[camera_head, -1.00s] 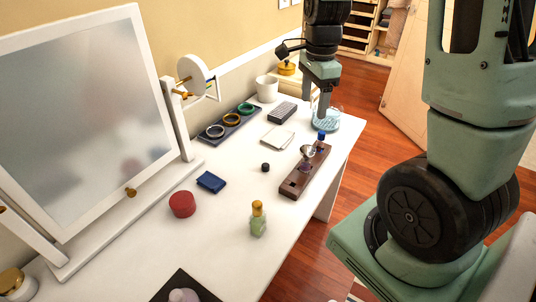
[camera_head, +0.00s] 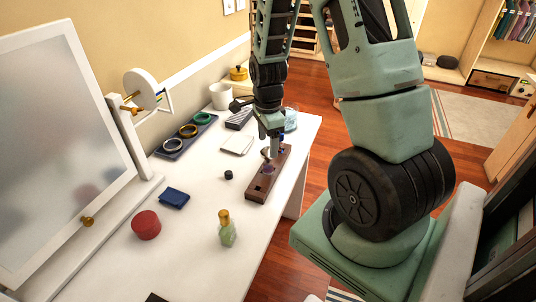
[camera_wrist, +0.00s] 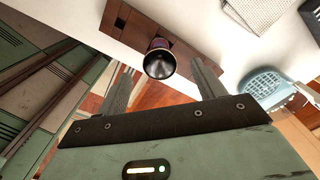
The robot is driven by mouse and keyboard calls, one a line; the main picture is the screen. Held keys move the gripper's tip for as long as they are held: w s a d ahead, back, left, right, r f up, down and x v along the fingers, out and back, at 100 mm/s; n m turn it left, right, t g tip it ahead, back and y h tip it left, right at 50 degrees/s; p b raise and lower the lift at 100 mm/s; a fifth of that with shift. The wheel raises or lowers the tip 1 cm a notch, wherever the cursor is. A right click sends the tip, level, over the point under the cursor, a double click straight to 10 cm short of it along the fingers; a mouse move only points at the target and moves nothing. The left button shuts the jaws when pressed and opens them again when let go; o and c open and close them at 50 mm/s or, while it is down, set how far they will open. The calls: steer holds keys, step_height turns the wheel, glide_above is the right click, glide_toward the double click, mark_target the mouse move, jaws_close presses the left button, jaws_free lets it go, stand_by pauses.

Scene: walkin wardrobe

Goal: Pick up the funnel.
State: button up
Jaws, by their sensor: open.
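The funnel (camera_wrist: 159,63) shows in the wrist view as a dark, round mouth with a pale rim, at the brown wooden rack (camera_wrist: 186,50). In the head view the rack (camera_head: 256,191) lies near the table's right edge, and the funnel (camera_head: 265,153) is mostly hidden by my gripper. My gripper (camera_head: 272,152) points down over the rack's far part. In the wrist view my gripper (camera_wrist: 163,72) is open, with one finger on each side of the funnel's mouth in the picture. I cannot tell whether either finger touches it.
A light-blue round object (camera_wrist: 265,85) is to the right in the wrist view. A small black cap (camera_head: 228,175), a green bottle (camera_head: 227,230) and a white pad (camera_head: 237,144) lie left of the rack.

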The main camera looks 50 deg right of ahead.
mark_target(268, 151)
steer(key=shift+f, duration=2.3)
steer(key=c, duration=1)
steer(key=shift+c, duration=0.2)
step_height(268, 151, up, 10)
steer(key=shift+r, duration=0.1)
